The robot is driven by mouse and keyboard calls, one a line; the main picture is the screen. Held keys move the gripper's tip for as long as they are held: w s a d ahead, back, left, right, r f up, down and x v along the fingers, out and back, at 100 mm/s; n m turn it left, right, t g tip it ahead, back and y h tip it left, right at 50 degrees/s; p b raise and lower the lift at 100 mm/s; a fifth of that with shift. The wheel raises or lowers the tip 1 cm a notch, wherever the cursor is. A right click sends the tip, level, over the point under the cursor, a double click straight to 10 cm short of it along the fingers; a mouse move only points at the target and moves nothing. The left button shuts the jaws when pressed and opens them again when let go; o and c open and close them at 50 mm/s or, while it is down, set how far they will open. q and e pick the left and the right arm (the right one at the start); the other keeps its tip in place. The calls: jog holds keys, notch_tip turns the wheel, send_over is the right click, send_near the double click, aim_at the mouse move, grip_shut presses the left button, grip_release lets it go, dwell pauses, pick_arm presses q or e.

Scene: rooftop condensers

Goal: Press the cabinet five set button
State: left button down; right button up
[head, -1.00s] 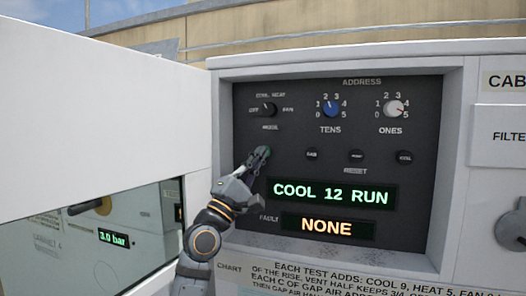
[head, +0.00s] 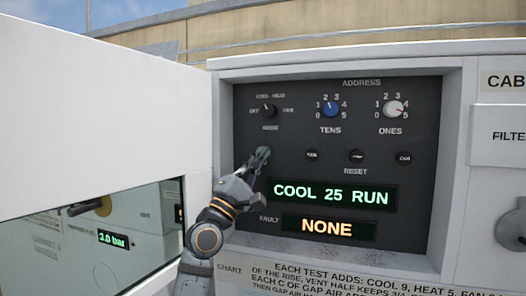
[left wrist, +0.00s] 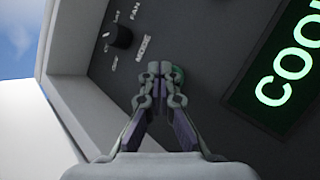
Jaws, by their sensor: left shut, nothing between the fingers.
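My left gripper (head: 262,154) is shut and empty, with its fingertips at the left end of the button row on the dark control panel (head: 420,220). In the left wrist view the fingertips (left wrist: 160,72) cover most of a green button (left wrist: 179,74), whose edge shows just beside them. I cannot tell whether they touch it, and its label is hidden. The green display (head: 330,194) reads COOL 25 RUN. The orange fault display (head: 328,226) reads NONE. My right gripper is not in view.
Above are the mode knob (head: 268,110), blue tens knob (head: 331,109) and white ones knob (head: 393,108). Dark buttons, including the reset button (head: 356,156), lie to the right. A white open door (head: 110,110) stands at left. The panel is recessed in a pale frame.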

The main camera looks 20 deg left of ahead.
pick_arm(q)
jog(key=shift+s+p, duration=0.75)
jog(key=shift+s, duration=0.25)
jog(key=s+p, duration=0.3)
jog(key=s, duration=0.2)
jog(key=shift+a+p, duration=0.15)
jog(key=shift+p, duration=0.15)
